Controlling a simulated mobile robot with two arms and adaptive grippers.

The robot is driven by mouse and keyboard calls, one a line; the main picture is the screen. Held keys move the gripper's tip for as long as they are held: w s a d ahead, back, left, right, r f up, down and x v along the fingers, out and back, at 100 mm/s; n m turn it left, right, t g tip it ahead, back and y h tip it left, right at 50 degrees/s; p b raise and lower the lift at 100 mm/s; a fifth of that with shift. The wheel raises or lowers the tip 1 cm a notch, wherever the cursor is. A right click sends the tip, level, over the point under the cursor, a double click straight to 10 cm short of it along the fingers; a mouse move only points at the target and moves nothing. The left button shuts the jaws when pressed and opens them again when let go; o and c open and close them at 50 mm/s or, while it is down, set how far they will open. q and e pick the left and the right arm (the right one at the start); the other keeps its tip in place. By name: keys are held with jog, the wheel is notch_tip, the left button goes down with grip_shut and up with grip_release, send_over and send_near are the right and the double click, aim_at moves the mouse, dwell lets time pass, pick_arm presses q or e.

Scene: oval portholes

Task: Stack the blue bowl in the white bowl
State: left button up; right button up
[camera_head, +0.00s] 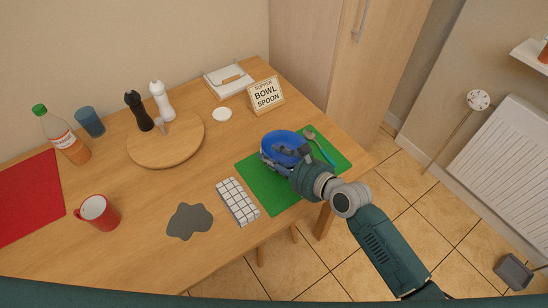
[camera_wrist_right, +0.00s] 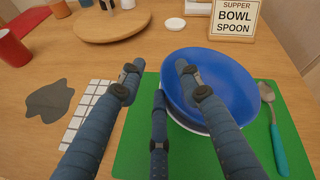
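The blue bowl (camera_head: 284,139) is on the green placemat (camera_head: 258,188) at the table's right end. In the wrist view the blue bowl (camera_wrist_right: 228,85) sits slightly tilted on the white bowl, whose pale rim (camera_wrist_right: 190,127) shows below its near edge. The rest of the white bowl is hidden. My right gripper (camera_wrist_right: 160,78) is at the bowl's left rim, with its fingers spread apart. One finger reaches over the bowl's inside and the others are outside the rim. I see no finger clearly pressed on the rim. My left gripper is out of view.
A spoon with a teal handle (camera_head: 321,145) lies right of the bowls. A checked cloth (camera_head: 238,201) and a grey patch (camera_head: 189,221) are left of the mat. A sign (camera_head: 266,95), a round board (camera_head: 180,148), shakers, a bottle and cups stand farther away.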

jog(key=shift+r, duration=0.1)
jog(key=shift+w+r, duration=0.1)
jog(key=shift+r, duration=0.25)
jog(key=v, duration=1.2)
jog(key=shift+r, duration=0.2)
